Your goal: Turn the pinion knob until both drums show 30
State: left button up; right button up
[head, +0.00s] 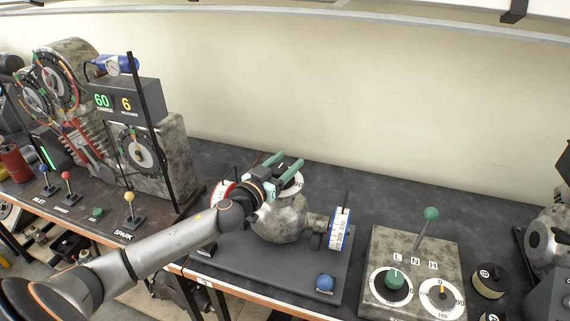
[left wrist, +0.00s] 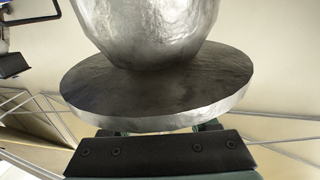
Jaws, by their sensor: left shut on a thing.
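A grey cast housing (head: 280,222) stands on a dark base plate with a red-and-white drum (head: 222,192) at its left and a blue-and-white drum (head: 339,231) at its right. The drum readings are too small to tell. A white dial face (head: 297,182) shows at the top of the housing, partly covered by my gripper. My left gripper (head: 287,162), with green fingers, is at this dial, shut on the pinion knob, which its fingers hide. In the left wrist view a round metal flange (left wrist: 160,85) fills the middle, with the fingers partly behind its rim. My right gripper is not in view.
A control box (head: 412,262) with a green-topped lever stands to the right. An engine unit with a 60 and 6 display (head: 125,101) stands at the left. The bench behind the housing is clear.

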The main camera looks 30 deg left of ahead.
pick_arm(q)
jog(key=shift+d+m+h, duration=0.15)
jog(key=shift+m+h, duration=0.65)
jog(key=shift+h, duration=0.4)
jog(key=m+g+h, duration=0.1)
jog(key=h, duration=0.1)
jog(key=m+h, duration=0.2)
jog(key=d+m+g+h, duration=0.1)
jog(key=h, duration=0.1)
jog(key=shift+s+r+m+g, duration=0.1)
jog(key=shift+s+m+g, duration=0.05)
jog(key=shift+m+g, duration=0.15)
jog(key=h, duration=0.1)
jog(key=m+g+h, duration=0.1)
jog(key=shift+s+d+m+g+h, duration=0.1)
jog(key=shift+d+m+g+h, duration=0.1)
jog(key=shift+m+g+h, duration=0.15)
jog(key=shift+s+d+m+g+h+b, duration=0.2)
jog(key=shift+m+g+h+b, duration=0.3)
jog(key=shift+m+g+h, duration=0.25)
jog(key=shift+s+d+m+g+h+b, duration=0.15)
jog(key=shift+m+g+h+b, duration=0.4)
jog(key=shift+g+h, duration=0.25)
jog(key=shift+s+m, duration=0.1)
jog(key=shift+m, duration=0.15)
jog(key=o, duration=1.4)
jog(key=shift+c, duration=0.2)
